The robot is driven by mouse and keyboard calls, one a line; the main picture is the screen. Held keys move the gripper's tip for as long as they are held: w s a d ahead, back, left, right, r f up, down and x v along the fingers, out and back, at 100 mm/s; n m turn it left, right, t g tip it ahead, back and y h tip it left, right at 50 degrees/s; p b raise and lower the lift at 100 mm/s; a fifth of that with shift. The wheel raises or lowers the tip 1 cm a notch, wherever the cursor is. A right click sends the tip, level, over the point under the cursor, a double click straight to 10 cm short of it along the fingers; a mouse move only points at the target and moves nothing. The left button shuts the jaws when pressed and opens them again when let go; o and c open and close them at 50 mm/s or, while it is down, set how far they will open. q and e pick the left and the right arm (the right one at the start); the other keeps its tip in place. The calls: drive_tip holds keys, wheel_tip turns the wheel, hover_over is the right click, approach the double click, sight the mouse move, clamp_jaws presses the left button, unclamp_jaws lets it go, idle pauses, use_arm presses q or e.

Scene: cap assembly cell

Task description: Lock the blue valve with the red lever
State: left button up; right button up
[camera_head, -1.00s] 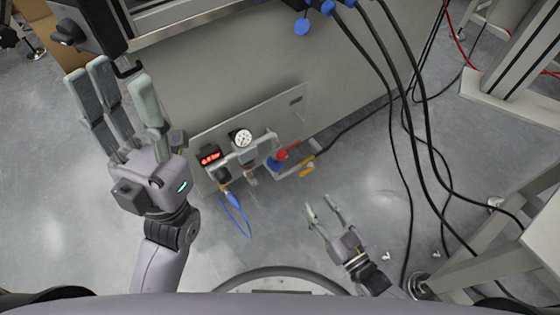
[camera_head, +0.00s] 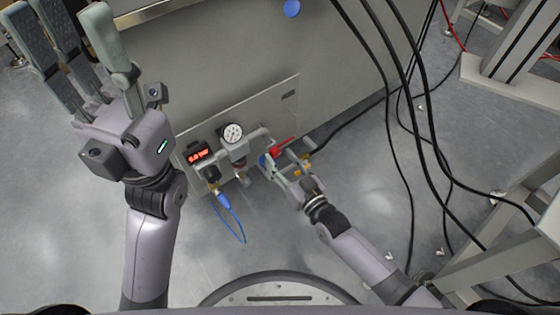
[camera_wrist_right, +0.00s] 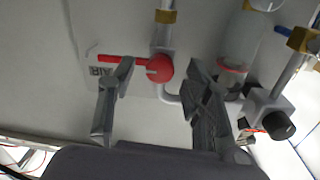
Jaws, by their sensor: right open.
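The red lever (camera_head: 283,146) sits on the pipework of the grey panel in the head view, pointing up and right. The blue valve (camera_head: 264,160) shows as a small blue patch beside it, partly hidden by my right gripper. In the right wrist view the red lever (camera_wrist_right: 158,68) has a round hub, and its handle points left, passing behind one fingertip. My right gripper (camera_head: 283,168) is open at the valve, its fingers on either side of the hub in the wrist view (camera_wrist_right: 160,75). Contact cannot be told. My left gripper (camera_head: 72,25) is open and empty, raised at the upper left.
A blue hose (camera_head: 232,216) hangs below. Black cables (camera_head: 388,120) run down on the right. A grey metal frame (camera_head: 490,240) stands at the lower right.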

drive_tip(key=shift+w+a, duration=0.25)
drive_tip(key=shift+w, duration=0.15)
clamp_jaws()
idle(0.4)
